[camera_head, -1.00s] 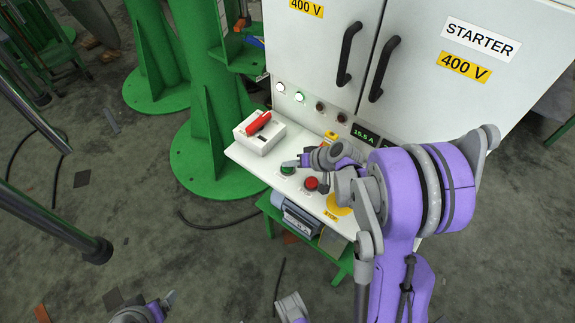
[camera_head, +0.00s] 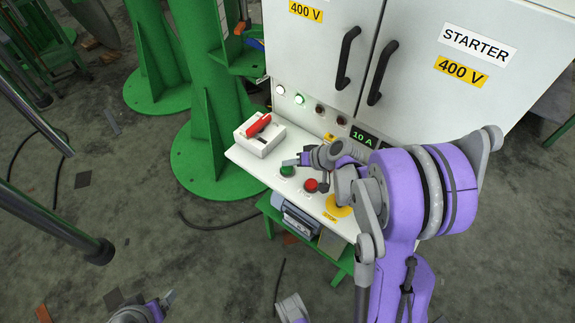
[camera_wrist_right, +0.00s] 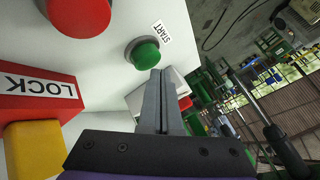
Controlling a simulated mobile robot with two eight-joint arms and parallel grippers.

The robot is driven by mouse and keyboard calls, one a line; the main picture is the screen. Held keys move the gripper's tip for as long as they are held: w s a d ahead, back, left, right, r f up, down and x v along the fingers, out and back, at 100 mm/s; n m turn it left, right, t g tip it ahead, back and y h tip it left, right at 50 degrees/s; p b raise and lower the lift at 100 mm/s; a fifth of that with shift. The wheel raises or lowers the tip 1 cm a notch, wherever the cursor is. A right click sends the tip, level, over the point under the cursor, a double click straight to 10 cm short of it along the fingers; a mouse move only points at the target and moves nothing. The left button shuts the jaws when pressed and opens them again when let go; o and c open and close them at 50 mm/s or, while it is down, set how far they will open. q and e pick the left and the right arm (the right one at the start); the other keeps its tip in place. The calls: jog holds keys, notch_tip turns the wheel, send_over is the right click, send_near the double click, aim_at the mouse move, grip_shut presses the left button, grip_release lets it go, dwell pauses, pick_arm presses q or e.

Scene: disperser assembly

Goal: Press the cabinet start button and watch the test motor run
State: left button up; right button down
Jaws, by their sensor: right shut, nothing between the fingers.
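The starter cabinet (camera_head: 440,75) stands at the back. Its ledge carries a green button (camera_head: 287,170), labelled START in the right wrist view (camera_wrist_right: 146,54), and a red button (camera_head: 311,185). My right gripper (camera_head: 292,162) is shut and empty, its tips close by the green button; I cannot tell whether they touch it. A digital display (camera_head: 364,137) reads 10 A. A grey-blue motor (camera_head: 301,221) sits under the ledge, partly hidden; I cannot see whether its shaft turns. My left gripper (camera_head: 168,298) is low at the lower left, its jaw state unclear.
A white box with a red handle (camera_head: 258,125) stands at the ledge's left end. White lamps (camera_head: 298,99) glow beside dark red ones. A red LOCK block (camera_wrist_right: 40,88) is left of the gripper in the wrist view. A green column (camera_head: 215,110) rises left of the ledge.

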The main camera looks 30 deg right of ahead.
aim_at(290, 170)
jog(key=shift+r, duration=0.3)
jog(key=shift+r+p, duration=1.95)
jog(key=shift+r, duration=0.6)
jog(key=shift+f, duration=0.1)
jog(key=s+a+r+n+g+h+p, duration=0.1)
jog(key=s+a+r, duration=0.4)
jog(key=s, duration=0.5)
jog(key=s+a+r+n+g+h+p, duration=0.1)
jog(key=s+a+r, duration=0.4)
jog(key=s, duration=0.5)
jog(key=shift+a+r+n+g+h+p, duration=0.35)
jog(key=shift+r+n+h+p, duration=0.3)
jog(key=shift+h+p, duration=0.55)
